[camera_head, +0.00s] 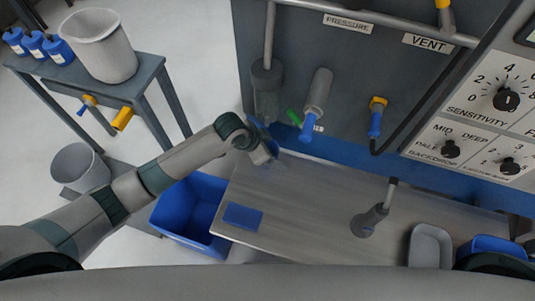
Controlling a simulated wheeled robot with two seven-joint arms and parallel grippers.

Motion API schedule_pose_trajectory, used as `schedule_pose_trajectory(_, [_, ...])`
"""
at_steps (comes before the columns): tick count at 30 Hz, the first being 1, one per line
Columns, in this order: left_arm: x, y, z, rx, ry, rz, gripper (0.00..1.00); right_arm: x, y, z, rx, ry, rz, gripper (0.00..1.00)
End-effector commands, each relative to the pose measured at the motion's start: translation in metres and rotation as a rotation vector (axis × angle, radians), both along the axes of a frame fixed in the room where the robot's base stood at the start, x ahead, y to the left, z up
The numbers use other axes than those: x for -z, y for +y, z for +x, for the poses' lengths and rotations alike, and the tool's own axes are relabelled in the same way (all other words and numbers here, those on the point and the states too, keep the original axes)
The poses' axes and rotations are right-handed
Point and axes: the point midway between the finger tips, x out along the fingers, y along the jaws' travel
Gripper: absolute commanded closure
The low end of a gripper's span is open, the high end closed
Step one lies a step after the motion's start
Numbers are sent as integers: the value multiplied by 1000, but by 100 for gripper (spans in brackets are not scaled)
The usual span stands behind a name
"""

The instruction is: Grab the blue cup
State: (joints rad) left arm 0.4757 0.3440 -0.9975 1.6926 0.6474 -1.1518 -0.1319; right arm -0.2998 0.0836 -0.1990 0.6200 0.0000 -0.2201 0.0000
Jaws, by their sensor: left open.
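My left gripper (268,152) is at the far left end of the metal bench, in front of the grey machine panel. It is open. A dark blue shape shows right at its fingers, partly hidden by the wrist; I cannot tell whether this is the blue cup or part of the gripper. No other thing is clearly a blue cup. Several small blue containers with white labels (60,51) stand on the side table at the upper left, well away from the gripper. My right gripper is not in view.
A blue bin (168,216) stands left of the metal bench (310,222). A blue flat pad (243,216), a grey upright fitting (370,220), a grey tray (431,246) and a blue tray (492,248) are on the bench. Valves and pipes hang above; a grey bucket (103,48) tops the side table.

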Motion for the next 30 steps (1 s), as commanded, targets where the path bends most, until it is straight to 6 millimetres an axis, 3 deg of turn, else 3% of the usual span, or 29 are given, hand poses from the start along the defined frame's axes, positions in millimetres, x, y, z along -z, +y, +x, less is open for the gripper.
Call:
schedule_pose_trajectory(8, [0,0,0,0,0,0,23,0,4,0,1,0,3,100])
schedule_pose_trajectory(14, [0,0,0,-1,1,1,67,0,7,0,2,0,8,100])
schedule_pose_trajectory(30, [-10,0,1,0,-2,-1,71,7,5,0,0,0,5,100])
